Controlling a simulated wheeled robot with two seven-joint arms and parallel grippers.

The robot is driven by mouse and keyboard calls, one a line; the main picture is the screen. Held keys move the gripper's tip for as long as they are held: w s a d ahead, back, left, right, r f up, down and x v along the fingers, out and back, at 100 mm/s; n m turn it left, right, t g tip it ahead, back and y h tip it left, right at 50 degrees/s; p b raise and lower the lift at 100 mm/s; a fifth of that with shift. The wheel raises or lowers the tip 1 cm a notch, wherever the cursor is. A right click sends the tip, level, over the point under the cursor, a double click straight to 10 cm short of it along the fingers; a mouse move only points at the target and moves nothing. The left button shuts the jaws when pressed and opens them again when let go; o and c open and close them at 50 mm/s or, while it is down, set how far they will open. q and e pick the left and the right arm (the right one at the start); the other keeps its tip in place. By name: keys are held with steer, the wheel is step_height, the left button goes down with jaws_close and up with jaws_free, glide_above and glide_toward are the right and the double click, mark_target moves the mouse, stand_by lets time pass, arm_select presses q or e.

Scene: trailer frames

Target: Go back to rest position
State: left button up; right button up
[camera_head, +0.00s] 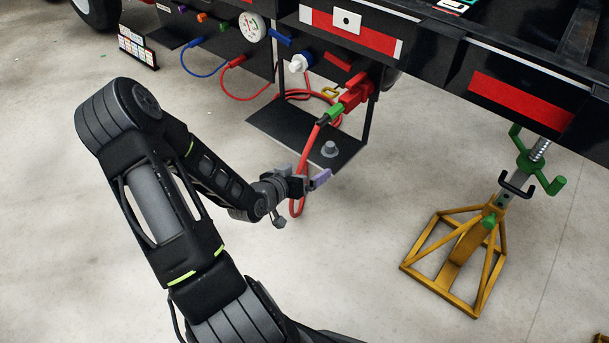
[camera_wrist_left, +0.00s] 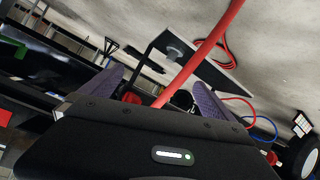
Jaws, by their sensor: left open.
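My left gripper (camera_head: 314,181) is open beside the trailer's lower shelf, with purple-grey fingertips. Its arm comes in from the left. In the left wrist view both fingers of the gripper (camera_wrist_left: 163,92) stand apart. A red hose (camera_head: 306,160) hangs from a green and red coupling (camera_head: 342,106) and passes close to the gripper. In the wrist view the hose (camera_wrist_left: 205,50) runs across the gap between the fingers; I cannot tell whether it touches them. My right gripper is not in view.
A black shelf (camera_head: 275,128) with a grey knob hangs under the black trailer frame (camera_head: 440,55). Blue and red lines and a white gauge (camera_head: 252,26) are at the back. A yellow stand (camera_head: 462,255) is at the right. The concrete floor is clear between it and my arm.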

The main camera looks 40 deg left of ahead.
arm_select(q)
steer(key=shift+s+d+f, duration=0.1)
steer(key=shift+d+f, duration=0.2)
steer(key=shift+f, duration=0.1)
stand_by(0.3)
steer(key=s+d+f+n+g+h, duration=0.25)
steer(key=s+d+f+g, duration=0.3)
steer(key=d+f, duration=0.35)
steer(key=s+d+f+m+g+h, duration=0.15)
steer(key=s+d, duration=0.25)
steer(key=d, duration=0.4)
steer(key=s+d+f+m+g+h, duration=0.1)
steer(key=s+d+f+m+g, duration=0.2)
steer(key=d, duration=0.6)
steer(key=s+d+f+m+g+h, duration=0.1)
steer(key=s+d+f+g, duration=0.15)
steer(key=s+d, duration=0.45)
step_height(320, 180, up, 25)
steer(key=d+p, duration=0.2)
steer(key=p, duration=2.2)
steer(key=shift+w+d+p, duration=0.25)
steer(key=shift+w+p, duration=0.05)
steer(key=shift+w, duration=0.15)
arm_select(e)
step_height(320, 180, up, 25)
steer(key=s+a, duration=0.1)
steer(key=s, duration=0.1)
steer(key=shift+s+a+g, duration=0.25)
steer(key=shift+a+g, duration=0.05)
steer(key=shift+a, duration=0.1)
